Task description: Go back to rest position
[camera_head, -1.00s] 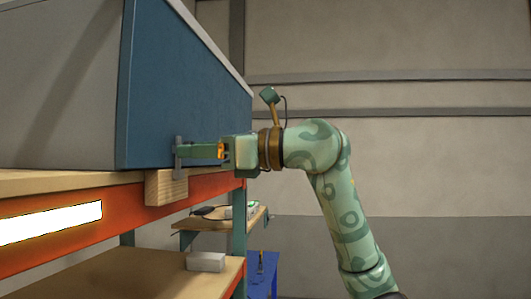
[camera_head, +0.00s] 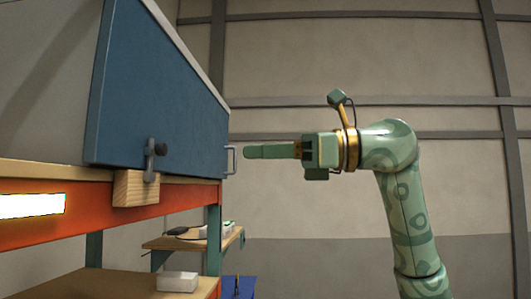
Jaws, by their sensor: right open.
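My right gripper (camera_head: 252,152) is in the middle of the head view, with its arm coming in from the right. It points left, its fingers open and empty, in free air to the right of the blue console panel (camera_head: 150,100). A small grey lever with a dark knob (camera_head: 152,160) is on the panel's lower edge, apart from the gripper. A pale metal handle (camera_head: 231,160) shows near the panel's right edge, just left of the fingertips; I cannot tell whether they touch. My left gripper is not in view.
The console stands on a workbench with an orange beam (camera_head: 100,215) and a lit white strip (camera_head: 30,205). A wooden block (camera_head: 136,188) sits under the lever. A white box (camera_head: 177,281) lies on the lower shelf. Right of the bench is open room before the wall.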

